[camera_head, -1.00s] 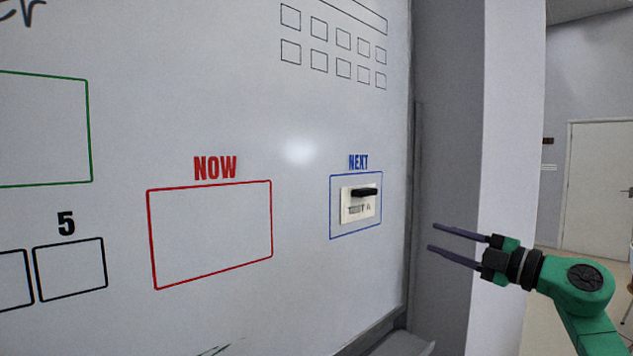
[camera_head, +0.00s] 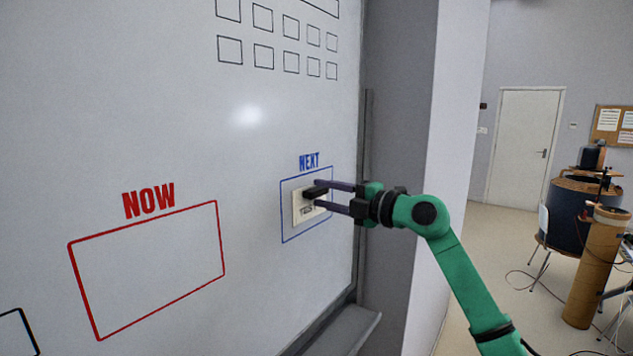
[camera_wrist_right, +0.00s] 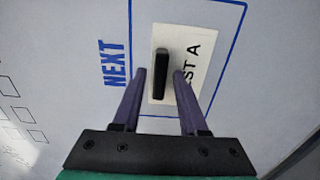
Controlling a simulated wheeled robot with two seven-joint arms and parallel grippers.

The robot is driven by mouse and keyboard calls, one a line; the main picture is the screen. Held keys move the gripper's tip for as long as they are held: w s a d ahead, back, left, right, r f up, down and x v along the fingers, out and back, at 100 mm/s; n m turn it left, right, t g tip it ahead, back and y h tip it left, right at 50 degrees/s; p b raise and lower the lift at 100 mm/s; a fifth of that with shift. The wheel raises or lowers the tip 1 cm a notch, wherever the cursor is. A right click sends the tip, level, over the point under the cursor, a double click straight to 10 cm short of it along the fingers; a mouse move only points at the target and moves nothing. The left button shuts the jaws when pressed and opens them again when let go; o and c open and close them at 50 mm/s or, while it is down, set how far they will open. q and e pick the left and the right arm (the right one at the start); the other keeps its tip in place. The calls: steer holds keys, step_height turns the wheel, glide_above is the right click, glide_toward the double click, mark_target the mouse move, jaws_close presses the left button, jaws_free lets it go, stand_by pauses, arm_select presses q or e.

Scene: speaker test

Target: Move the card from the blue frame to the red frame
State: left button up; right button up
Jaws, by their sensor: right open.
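The card (camera_head: 299,211) is a small cream card with a black handle (camera_head: 315,193), inside the blue frame (camera_head: 283,228) under the word NEXT on the whiteboard. In the right wrist view the card (camera_wrist_right: 205,60) shows the letters "ST A", and its black handle (camera_wrist_right: 161,78) lies between the finger tips. The red frame (camera_head: 220,240), under the word NOW, is empty. My right gripper (camera_head: 319,194) is open, with its purple fingers on either side of the handle. I cannot tell whether they touch it. My left gripper is not in view.
The whiteboard (camera_head: 150,100) fills the left side, with a ledge (camera_head: 345,332) along its lower edge. A wall column (camera_head: 445,110) stands to its right. Beyond are a door (camera_head: 525,135), a chair and a brown cylinder (camera_head: 592,270).

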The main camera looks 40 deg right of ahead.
steer(key=shift+s, duration=0.25)
steer(key=shift+w, duration=0.15)
jaws_close()
steer(key=shift+s+d+f+b, duration=0.1)
steer(key=shift+s+b, duration=0.1)
steer(key=shift+b, duration=0.3)
steer(key=shift+s+d+b, duration=0.25)
steer(key=shift+s+b, duration=0.35)
steer(key=shift+s, duration=0.1)
steer(key=b+v, duration=0.5)
steer(key=shift+s, duration=0.1)
stand_by(0.3)
